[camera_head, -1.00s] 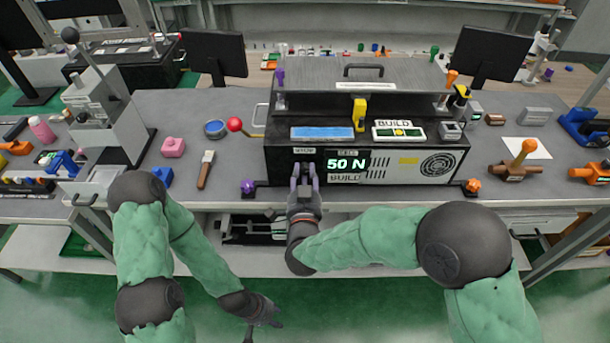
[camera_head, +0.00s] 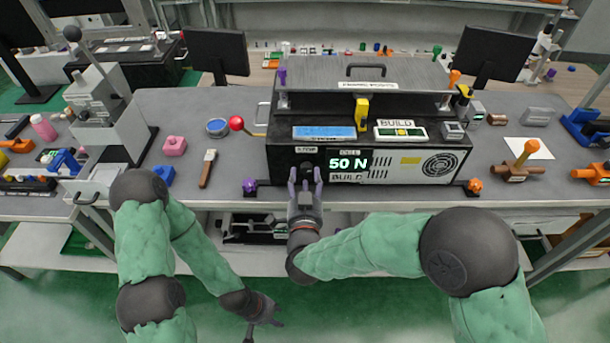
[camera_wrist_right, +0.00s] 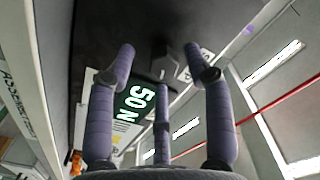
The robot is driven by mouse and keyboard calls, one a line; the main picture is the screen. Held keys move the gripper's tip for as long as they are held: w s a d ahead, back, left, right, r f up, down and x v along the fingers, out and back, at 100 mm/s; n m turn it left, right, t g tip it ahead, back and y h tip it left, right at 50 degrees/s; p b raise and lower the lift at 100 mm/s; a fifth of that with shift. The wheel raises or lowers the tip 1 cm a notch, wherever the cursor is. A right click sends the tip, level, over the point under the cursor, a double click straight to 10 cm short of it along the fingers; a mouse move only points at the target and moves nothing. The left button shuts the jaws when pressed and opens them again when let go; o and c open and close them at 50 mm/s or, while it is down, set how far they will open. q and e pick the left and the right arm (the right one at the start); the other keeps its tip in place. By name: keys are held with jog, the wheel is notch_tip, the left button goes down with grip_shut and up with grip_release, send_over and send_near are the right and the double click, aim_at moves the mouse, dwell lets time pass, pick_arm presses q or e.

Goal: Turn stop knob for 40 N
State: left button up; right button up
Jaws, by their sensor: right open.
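The black fixture box (camera_head: 283,163) stands on the bench with a lit display (camera_head: 348,163) reading 50 N. The stop knob (camera_head: 307,170) is a small dark knob on its front face, left of the display, under a label. In the right wrist view the knob (camera_wrist_right: 165,67) is grey and faceted. My right gripper (camera_head: 305,178) is open in front of the knob, its purple fingers spread on either side of it; in the wrist view the fingers look clear of it. My left gripper (camera_head: 264,322) hangs low, away from the bench; its opening is unclear.
A red ball-ended lever (camera_head: 237,123) sticks out at the box's left. A purple knob (camera_head: 250,185) and an orange knob (camera_head: 474,185) flank its base. A brush-like tool (camera_head: 208,168) and pink block (camera_head: 174,146) lie to the left.

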jog(key=s, duration=1)
jog(key=shift+s, duration=0.2)
jog(key=shift+w, duration=0.1)
